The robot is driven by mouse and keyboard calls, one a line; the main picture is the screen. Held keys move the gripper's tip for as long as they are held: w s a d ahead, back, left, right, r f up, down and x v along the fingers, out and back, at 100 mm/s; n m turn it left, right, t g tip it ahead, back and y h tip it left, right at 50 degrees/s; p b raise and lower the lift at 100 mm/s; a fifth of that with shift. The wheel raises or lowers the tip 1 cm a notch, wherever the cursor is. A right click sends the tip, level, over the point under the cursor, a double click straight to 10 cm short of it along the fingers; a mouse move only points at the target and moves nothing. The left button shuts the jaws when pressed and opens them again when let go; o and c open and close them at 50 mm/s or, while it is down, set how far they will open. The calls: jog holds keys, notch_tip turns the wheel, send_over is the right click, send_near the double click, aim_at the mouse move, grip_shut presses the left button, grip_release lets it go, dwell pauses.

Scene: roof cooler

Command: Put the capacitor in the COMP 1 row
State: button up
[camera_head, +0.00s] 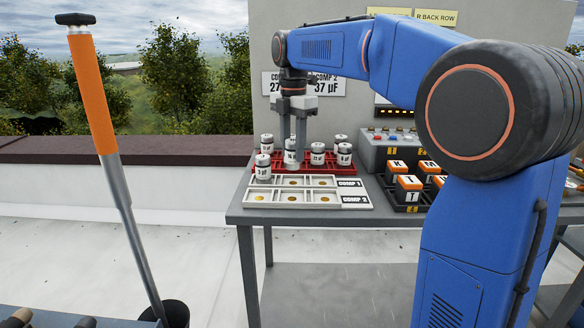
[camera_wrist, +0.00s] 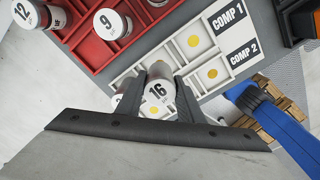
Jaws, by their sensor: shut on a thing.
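My gripper (camera_head: 292,140) is shut on a white capacitor (camera_head: 291,157) with a dark band. In the wrist view the held capacitor (camera_wrist: 158,92) shows the number 16, between the two dark fingers (camera_wrist: 160,98). It is upright, over the back part of the white tray (camera_head: 318,204); its exact height above the tray is hard to tell. The tray has a COMP 1 row (camera_head: 350,183) behind a COMP 2 row (camera_head: 355,199), with yellow dots in the bare cells. Another capacitor (camera_head: 263,168) stands at the left end of the COMP 1 row.
A red tray (camera_head: 328,170) behind holds several more capacitors. A wall sign (camera_head: 330,84) reads COMP 2, 37 µF; the COMP 1 sign is partly covered by my arm. Dark trays of orange-topped blocks (camera_head: 409,183) and a grey button box (camera_head: 385,146) stand to the right.

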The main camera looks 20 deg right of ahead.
aim_at(293, 164)
jog(key=shift+f, duration=2.35)
jog(key=shift+f, duration=0.1)
jog(key=o, duration=1.1)
notch_tip(293, 164, up, 12)
jog(key=shift+r, duration=0.15)
